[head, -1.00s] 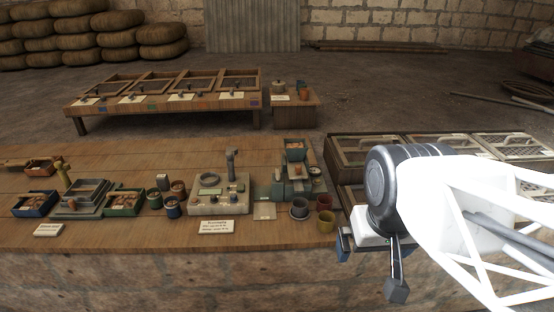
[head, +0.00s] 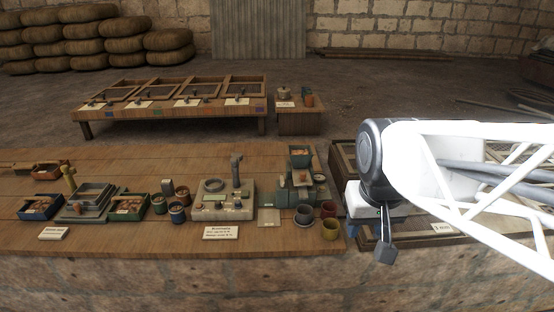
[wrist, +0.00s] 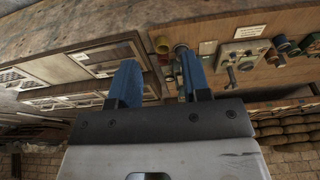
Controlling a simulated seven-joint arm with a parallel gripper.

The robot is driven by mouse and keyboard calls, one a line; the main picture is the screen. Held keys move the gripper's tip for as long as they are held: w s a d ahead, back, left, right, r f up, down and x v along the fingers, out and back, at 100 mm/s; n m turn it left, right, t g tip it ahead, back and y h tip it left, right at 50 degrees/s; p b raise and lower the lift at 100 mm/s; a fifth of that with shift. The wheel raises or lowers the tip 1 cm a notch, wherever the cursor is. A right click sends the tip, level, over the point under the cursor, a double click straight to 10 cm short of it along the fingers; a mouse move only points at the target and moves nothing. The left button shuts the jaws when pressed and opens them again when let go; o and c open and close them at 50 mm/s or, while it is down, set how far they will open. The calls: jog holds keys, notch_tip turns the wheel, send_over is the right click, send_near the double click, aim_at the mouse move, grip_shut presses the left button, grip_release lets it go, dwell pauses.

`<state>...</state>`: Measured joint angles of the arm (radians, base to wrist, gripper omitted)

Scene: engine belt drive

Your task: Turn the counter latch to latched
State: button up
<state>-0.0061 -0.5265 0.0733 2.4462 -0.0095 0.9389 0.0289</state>
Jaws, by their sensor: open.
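My gripper (head: 378,222) hangs over the right end of the wooden counter (head: 120,240), beside the crates, and holds nothing. In the wrist view its two blue fingers (wrist: 160,78) are spread apart, with the counter beyond them. A pale grey control box (head: 222,202) with a round ring and an upright dark lever (head: 236,170) stands on the counter, left of my gripper and well apart from it. The box also shows in the wrist view (wrist: 243,50). I cannot tell which part is the counter latch or how it is turned.
A green stacked device (head: 301,172) and small pots (head: 330,229) stand between the box and my gripper. Framed crates (head: 440,228) lie at the right, partly hidden by my arm. Trays (head: 41,207) sit at the left. The counter's front strip is mostly clear.

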jog(key=w+a, duration=0.2)
jog(key=w, duration=1.4)
jog(key=g, duration=0.2)
send_over(282, 178)
jog(key=f, duration=1.8)
jog(key=shift+s+d+f, duration=0.2)
jog(key=shift+s+f, duration=0.05)
jog(key=shift+f, duration=0.05)
jog(key=shift+w+a+f, duration=0.1)
jog(key=shift+w+f, duration=0.15)
jog(key=shift+f, duration=0.05)
jog(key=shift+f, duration=3.9)
